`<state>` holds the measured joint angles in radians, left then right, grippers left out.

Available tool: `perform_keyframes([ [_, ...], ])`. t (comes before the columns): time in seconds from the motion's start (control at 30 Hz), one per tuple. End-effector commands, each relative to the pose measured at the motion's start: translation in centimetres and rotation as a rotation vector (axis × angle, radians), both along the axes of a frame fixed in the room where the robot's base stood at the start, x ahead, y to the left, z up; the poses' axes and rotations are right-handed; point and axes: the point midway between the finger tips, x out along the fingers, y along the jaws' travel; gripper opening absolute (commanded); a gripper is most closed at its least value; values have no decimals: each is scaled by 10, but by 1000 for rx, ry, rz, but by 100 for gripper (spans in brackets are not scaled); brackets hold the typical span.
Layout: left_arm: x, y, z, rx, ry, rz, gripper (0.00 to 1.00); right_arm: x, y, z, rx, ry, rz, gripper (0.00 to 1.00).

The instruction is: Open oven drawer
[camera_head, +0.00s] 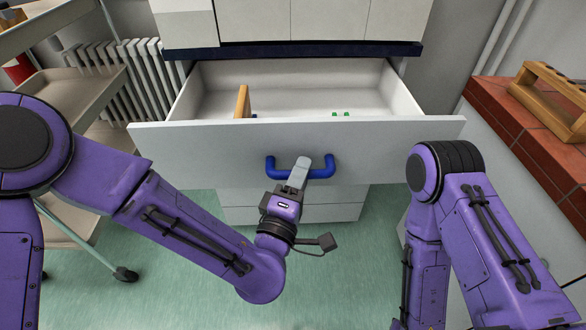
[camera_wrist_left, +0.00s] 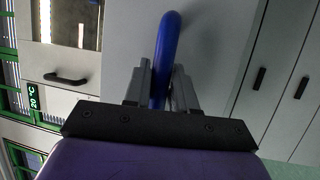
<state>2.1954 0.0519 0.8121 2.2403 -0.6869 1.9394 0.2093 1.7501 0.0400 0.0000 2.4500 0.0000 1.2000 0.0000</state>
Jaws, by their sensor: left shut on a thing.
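A white drawer (camera_head: 230,142) with a blue handle (camera_head: 322,172) stands pulled out from the cabinet in the head view, its inside showing. My left gripper (camera_head: 301,168) reaches the handle from the front and is shut on it. In the left wrist view the blue handle (camera_wrist_left: 164,60) runs between the two grey fingers of my left gripper (camera_wrist_left: 162,88). My right arm shows at the right of the head view, but its gripper is out of sight.
The drawer holds a wooden piece (camera_head: 242,102) and small green items (camera_head: 341,114). More closed drawers (camera_head: 330,212) lie below. A shelf cart (camera_head: 85,105) stands at the left, and a brick-edged bench (camera_head: 500,118) with a wooden rack (camera_head: 555,95) at the right.

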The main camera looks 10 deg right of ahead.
Motion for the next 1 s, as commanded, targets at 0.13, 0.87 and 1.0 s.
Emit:
perform_keyframes([
  [0.13,-2,-1,-1,3,1,-6,0,0,0,0,0,0,0,43],
  [0.87,-18,8,-6,2,1,-4,46,0,0,-7,0,0,0,43],
  [1.0,-51,24,-15,5,1,-6,46,0,0,-18,0,0,0,43],
])
